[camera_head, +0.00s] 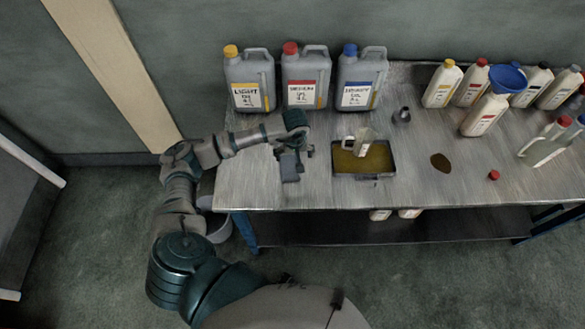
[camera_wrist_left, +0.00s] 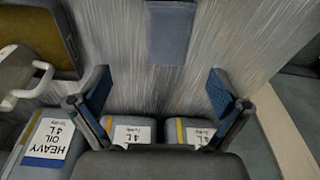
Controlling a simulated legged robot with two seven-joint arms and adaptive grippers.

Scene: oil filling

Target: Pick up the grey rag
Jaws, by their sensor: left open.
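The grey rag (camera_head: 290,173) appears to be the flat grey piece on the metal table, partly hidden by my left gripper in the head view. In the left wrist view the rag (camera_wrist_left: 171,32) is a blue-grey rectangle at the top centre, beyond the fingertips. My left gripper (camera_head: 293,150) is open and above the table close to the rag. In the left wrist view its two blue-padded fingers (camera_wrist_left: 160,92) are spread apart with nothing between them. My right gripper is not in view.
A tray (camera_head: 362,176) with brown liquid and a measuring jug (camera_head: 363,141) stands right of the rag. Three grey oil canisters (camera_head: 305,75) line the back. A brown spill (camera_head: 440,162) and red cap (camera_head: 493,175) lie further right, near several bottles. Bare table (camera_head: 240,190) lies left.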

